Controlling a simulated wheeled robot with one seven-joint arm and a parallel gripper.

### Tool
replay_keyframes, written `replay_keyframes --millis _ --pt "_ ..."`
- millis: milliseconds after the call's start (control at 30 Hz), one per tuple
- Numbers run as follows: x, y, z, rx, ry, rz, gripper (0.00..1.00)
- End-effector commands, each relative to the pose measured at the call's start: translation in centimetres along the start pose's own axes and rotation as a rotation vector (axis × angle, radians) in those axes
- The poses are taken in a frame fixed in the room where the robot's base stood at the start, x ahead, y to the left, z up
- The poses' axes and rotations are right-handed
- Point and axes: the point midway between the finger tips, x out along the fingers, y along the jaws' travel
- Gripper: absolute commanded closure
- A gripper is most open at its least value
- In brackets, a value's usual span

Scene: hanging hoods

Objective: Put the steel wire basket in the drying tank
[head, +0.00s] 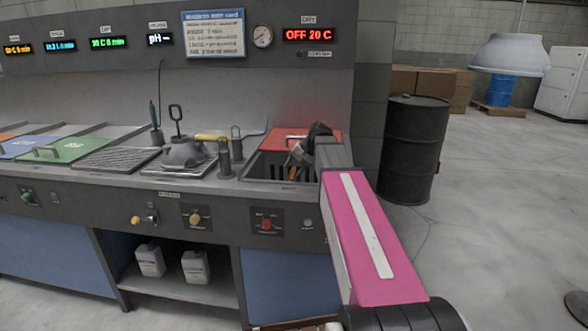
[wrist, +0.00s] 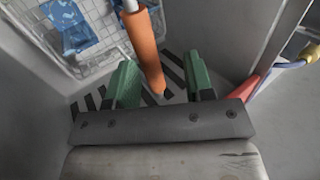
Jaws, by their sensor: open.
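The steel wire basket (wrist: 97,18) shows at the upper left of the wrist view, with blue pieces inside. Its orange handle grip (wrist: 148,52) runs down between my green fingers. My gripper (wrist: 160,72) is open, with a gap on each side of the grip. In the head view my gripper (head: 297,156) reaches down into the drying tank (head: 256,166), under the DRY display (head: 309,35). The grey tank walls (wrist: 28,90) and dark floor slots surround the basket in the wrist view. In the head view my arm and gripper mostly hide the basket.
A red lid (head: 287,137) lies behind the tank opening. Left of the tank stand grey posts (head: 224,158), a grey tool with a yellow handle (head: 184,154) and a slatted drain (head: 115,160). A black drum (head: 413,145) stands right of the bench.

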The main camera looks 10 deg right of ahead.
Motion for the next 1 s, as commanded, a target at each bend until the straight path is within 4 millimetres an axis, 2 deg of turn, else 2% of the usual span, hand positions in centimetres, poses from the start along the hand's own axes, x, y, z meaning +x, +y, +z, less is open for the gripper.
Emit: replay_keyframes --millis 233,700,833,1000 --pt "-1.3 -0.8 0.0 0.0 0.0 0.0 0.52" --pt "-10.2 -0.7 -0.1 0.0 0.001 0.001 0.52" --pt "-11.9 -0.6 -0.1 0.001 0.002 0.001 0.52" --pt "-12.9 -0.6 0.0 0.0 0.0 0.001 0.52"
